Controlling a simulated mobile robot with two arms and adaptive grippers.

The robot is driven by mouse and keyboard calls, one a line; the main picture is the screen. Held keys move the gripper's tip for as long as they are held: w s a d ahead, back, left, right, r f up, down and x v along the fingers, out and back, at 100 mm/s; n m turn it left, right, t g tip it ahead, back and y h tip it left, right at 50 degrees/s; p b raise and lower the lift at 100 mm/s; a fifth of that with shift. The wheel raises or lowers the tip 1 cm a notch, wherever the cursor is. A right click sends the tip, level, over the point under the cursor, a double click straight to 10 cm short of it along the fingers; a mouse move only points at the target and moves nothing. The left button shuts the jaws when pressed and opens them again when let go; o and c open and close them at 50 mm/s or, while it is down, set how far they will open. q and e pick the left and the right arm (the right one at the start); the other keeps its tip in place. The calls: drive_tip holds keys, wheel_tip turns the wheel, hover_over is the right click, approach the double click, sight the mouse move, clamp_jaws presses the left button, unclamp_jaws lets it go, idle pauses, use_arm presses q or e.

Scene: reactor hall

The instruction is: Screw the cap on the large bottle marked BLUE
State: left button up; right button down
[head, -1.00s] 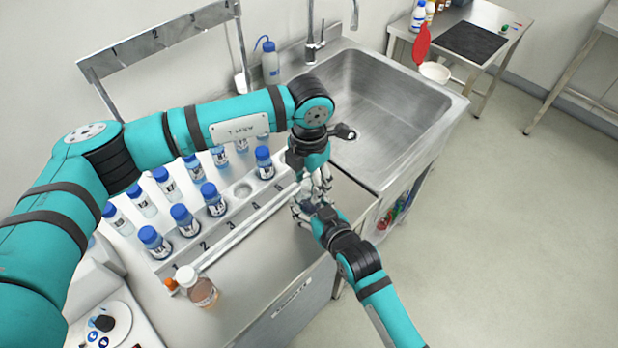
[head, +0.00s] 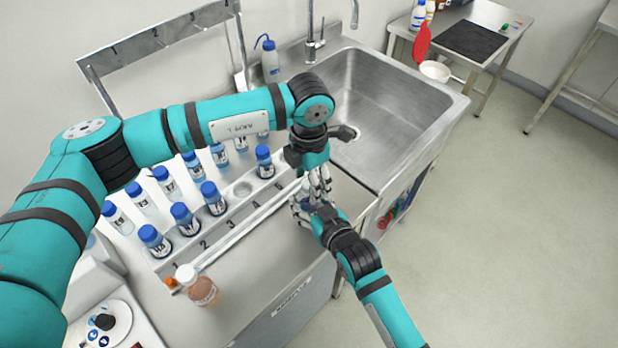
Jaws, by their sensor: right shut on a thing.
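My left gripper (head: 318,192) points down over the bench in front of the rack. Its fingers meet those of my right gripper (head: 303,207), which reaches in from the lower right. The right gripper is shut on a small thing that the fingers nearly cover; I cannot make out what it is. Whether the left fingers are open or shut on a cap is hidden. I cannot read BLUE on any bottle. Several blue-capped bottles, one of them at the front (head: 155,241), stand upright in the white rack (head: 222,238), which has one empty hole (head: 243,189).
A white-capped bottle of orange-brown liquid (head: 203,290) stands at the bench's front left, beside a small orange object (head: 171,283). The sink (head: 385,105) lies behind the grippers. A wash bottle (head: 270,62) stands by the tap. Bare bench (head: 255,275) lies in front of the rack.

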use_arm(q)
wheel_tip(320, 180, up, 12)
idle(0.7)
use_arm(e)
drive_tip(key=c, duration=0.5)
unclamp_jaws()
drive_tip(key=v, duration=1.2)
drive_tip(key=shift+d+f, duration=0.1)
